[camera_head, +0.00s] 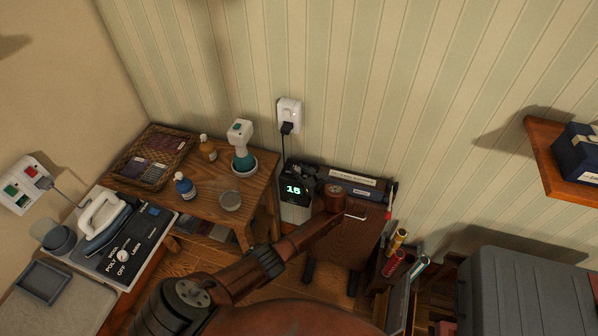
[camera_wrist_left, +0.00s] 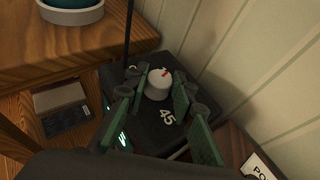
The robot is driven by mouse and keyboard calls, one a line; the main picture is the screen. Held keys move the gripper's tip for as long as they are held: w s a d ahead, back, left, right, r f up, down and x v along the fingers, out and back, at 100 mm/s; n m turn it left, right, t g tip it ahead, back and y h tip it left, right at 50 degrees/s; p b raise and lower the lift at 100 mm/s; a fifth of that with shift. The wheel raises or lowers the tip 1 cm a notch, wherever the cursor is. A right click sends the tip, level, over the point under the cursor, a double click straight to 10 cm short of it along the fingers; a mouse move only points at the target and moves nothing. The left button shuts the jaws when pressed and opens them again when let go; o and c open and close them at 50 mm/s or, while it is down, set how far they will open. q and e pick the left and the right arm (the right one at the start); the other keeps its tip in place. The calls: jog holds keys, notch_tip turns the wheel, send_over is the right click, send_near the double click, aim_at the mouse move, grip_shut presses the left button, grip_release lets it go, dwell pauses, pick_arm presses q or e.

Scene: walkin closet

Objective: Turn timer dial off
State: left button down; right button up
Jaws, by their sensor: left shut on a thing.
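The timer (camera_head: 296,205) is a dark box standing between the wooden side table and the small dark cabinet, with "15" lit on its display. In the left wrist view its black top (camera_wrist_left: 160,134) carries a "45" mark and a white round dial (camera_wrist_left: 158,86) with a red pointer mark. My left gripper (camera_wrist_left: 160,88) has its green-padded fingers on both sides of the dial and is shut on it. My right gripper is not in view.
A wooden side table (camera_head: 213,199) on the left bears bottles, a glass dish and a woven tray (camera_head: 150,158). A plug with a black cord sits in the wall socket (camera_head: 289,113) behind. An iron (camera_head: 103,220) stands at left. A grey case (camera_head: 530,293) is at lower right.

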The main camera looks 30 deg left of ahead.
pick_arm(q)
jog(key=c, duration=1.6)
grip_release()
jog(key=shift+d, duration=0.1)
jog(key=v, duration=1.1)
jog(key=shift+s+d+r, duration=0.25)
